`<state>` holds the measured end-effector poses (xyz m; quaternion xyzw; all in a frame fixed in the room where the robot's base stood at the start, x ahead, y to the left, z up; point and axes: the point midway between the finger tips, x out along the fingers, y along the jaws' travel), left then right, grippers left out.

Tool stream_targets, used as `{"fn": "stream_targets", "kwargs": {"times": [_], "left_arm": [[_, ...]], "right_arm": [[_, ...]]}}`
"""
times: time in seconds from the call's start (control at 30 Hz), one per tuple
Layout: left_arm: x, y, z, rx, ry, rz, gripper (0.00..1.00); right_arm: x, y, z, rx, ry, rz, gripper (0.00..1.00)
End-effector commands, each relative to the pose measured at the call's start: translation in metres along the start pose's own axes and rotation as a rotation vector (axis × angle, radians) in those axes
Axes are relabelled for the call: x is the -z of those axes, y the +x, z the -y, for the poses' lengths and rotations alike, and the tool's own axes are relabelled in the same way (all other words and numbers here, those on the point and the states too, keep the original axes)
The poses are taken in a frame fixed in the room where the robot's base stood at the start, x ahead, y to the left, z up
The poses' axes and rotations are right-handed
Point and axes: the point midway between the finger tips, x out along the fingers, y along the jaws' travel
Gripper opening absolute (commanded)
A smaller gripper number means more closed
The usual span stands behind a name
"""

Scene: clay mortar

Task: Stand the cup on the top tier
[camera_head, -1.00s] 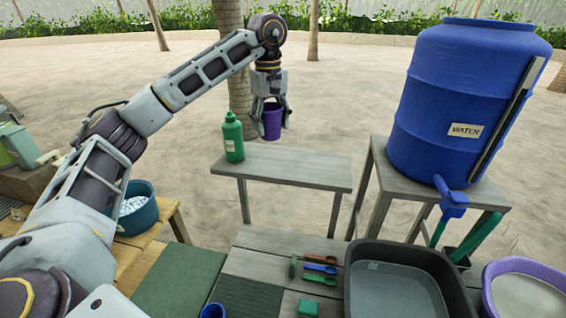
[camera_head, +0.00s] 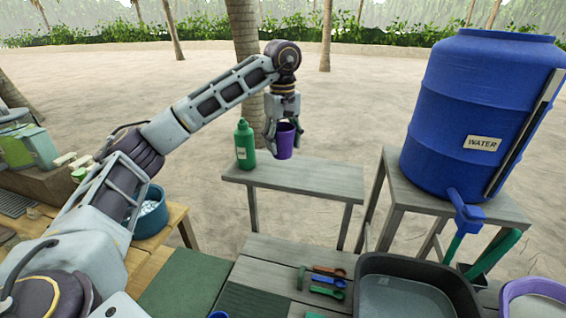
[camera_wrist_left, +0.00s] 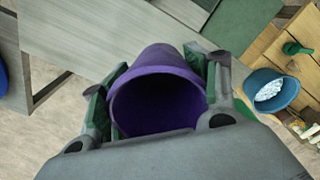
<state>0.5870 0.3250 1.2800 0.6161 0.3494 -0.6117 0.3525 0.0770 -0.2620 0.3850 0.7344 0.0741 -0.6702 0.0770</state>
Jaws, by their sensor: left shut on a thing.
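The purple cup (camera_head: 285,142) is held in my left gripper (camera_head: 284,126), with its fingers on both sides of it. In the head view the cup is at the back edge of the raised grey wooden tier (camera_head: 300,179), just right of the green bottle (camera_head: 244,146). I cannot tell whether its base touches the tier. In the left wrist view the cup (camera_wrist_left: 158,98) sits between the two fingers, its open mouth towards the camera and its inside dark. My right gripper is not in view.
The green bottle stands at the tier's left end; the tier's middle and right are clear. A blue water barrel (camera_head: 474,110) stands on a stand at right. A dark basin (camera_head: 415,265), several spoons (camera_head: 328,282) and a teal bowl (camera_head: 150,214) are lower and nearer.

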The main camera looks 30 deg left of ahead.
Motion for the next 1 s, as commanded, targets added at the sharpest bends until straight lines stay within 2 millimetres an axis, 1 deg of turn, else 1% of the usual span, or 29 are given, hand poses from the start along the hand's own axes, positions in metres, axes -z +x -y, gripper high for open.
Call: {"fn": "stream_targets", "kwargs": {"times": [0.1,0.3,0.77,1.0], "left_arm": [[0.0,0.011,0.0,0.001,0.001,0.001,0.35],[0.0,0.022,0.0,0.0,0.001,0.001,0.35],[0.0,0.025,0.0,0.0,0.001,0.0,0.35],[-0.001,0.035,0.0,0.001,0.002,0.002,0.35]], "right_arm": [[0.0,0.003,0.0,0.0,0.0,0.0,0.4],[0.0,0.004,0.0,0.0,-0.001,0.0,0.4],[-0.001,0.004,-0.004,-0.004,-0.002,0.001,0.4],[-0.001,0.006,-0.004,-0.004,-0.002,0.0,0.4]]}}
